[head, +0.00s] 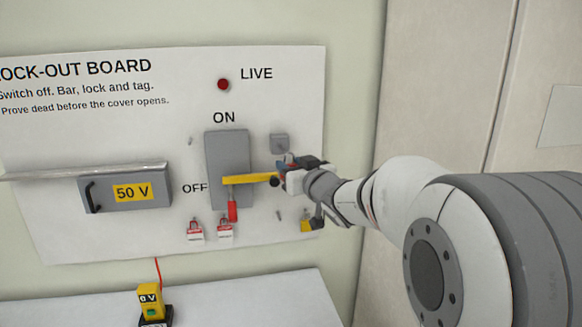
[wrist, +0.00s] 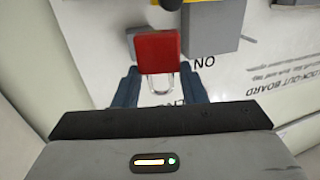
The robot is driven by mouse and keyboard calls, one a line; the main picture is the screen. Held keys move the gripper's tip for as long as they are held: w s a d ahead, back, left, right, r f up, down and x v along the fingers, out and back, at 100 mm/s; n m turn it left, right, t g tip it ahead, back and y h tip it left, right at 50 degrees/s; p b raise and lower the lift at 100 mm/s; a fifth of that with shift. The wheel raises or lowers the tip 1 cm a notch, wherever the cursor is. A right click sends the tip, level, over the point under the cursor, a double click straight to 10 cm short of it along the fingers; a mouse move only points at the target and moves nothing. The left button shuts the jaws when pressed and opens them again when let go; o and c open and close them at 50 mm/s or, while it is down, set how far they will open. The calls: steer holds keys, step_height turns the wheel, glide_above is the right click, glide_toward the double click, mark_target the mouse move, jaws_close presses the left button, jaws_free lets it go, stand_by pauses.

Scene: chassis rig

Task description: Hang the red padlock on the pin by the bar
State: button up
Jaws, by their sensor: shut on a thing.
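My gripper (head: 285,172) is in front of the board, beside the right end of the yellow bar (head: 250,180). In the wrist view my gripper (wrist: 159,78) is shut on the red padlock (wrist: 158,52), with the silver shackle between the fingers. The padlock is mostly hidden by the gripper in the head view. The bar lies across the grey switch (head: 226,150), and its end with a black knob (wrist: 170,4) shows at the wrist view's top edge. I cannot make out the pin by the bar; the gripper may cover it.
A grey block (head: 279,143) sits just above my gripper. A red handle (head: 232,210) hangs below the bar. Red-and-white tags (head: 195,230) and a yellow piece (head: 306,226) hang lower. A 50 V box (head: 125,192) is left, and a yellow meter (head: 150,300) stands below.

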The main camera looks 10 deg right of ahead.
steer(key=shift+w+f+p, duration=0.1)
steer(key=shift+w+f, duration=0.05)
steer(key=shift+w, duration=1.25)
steer(key=shift+w+f+p, duration=0.1)
steer(key=shift+w+f, duration=0.1)
steer(key=shift+w, duration=1.25)
steer(key=shift+w+f+p, duration=0.1)
steer(key=shift+w+f, duration=0.05)
steer(key=shift+w, duration=1.25)
steer(key=o, duration=1.1)
steer(key=shift+a, duration=0.1)
